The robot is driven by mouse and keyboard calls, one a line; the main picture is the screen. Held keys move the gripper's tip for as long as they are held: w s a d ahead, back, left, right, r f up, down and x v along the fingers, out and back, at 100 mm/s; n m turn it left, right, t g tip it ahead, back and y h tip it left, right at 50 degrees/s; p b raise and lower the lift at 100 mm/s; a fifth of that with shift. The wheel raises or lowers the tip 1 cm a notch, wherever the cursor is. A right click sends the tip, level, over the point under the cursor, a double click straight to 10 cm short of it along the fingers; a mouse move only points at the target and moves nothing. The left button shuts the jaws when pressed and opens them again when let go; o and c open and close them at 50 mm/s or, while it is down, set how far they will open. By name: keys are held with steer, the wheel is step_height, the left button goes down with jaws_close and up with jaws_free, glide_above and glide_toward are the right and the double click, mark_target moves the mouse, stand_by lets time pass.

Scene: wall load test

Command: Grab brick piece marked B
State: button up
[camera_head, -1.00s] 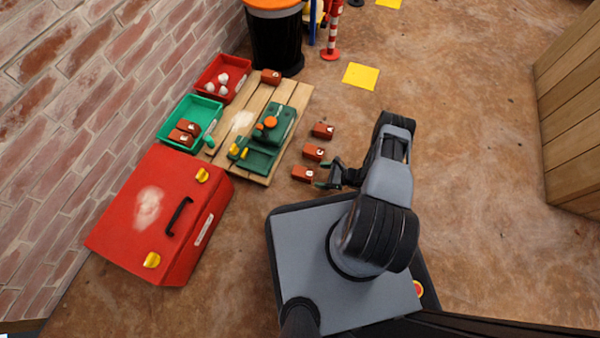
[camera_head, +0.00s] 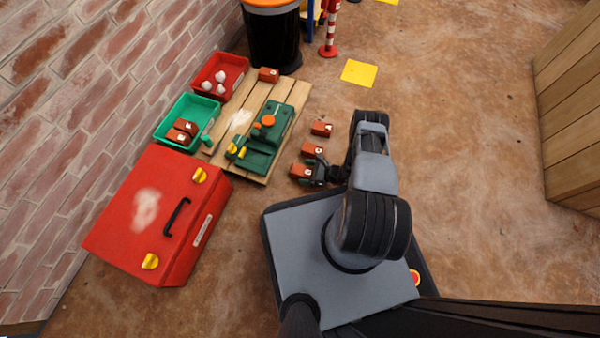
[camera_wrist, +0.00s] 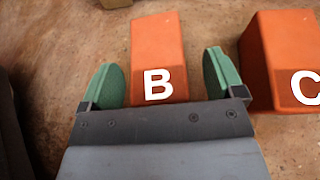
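The orange-red brick marked B (camera_wrist: 158,50) lies on the floor in the wrist view, its white letter facing me. My gripper (camera_wrist: 161,80) is open, with one green-padded finger on each side of this brick and a visible gap on both sides, wider on the right. In the head view, brick B appears to be the nearest of three floor bricks (camera_head: 299,171), with my gripper (camera_head: 312,174) at its right end. The brick marked C (camera_wrist: 283,60) lies just right of the right finger; it also shows in the head view (camera_head: 311,149).
A third brick (camera_head: 321,129) lies beyond C. A wooden pallet (camera_head: 286,92) with a green machine (camera_head: 262,150) stands left of the bricks. A red toolbox (camera_head: 150,215), a green bin (camera_head: 163,133) and a red bin (camera_head: 240,64) line the wall.

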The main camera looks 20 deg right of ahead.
steer(key=c, duration=1.2)
steer(key=shift+c, duration=0.3)
steer(key=shift+r, duration=0.15)
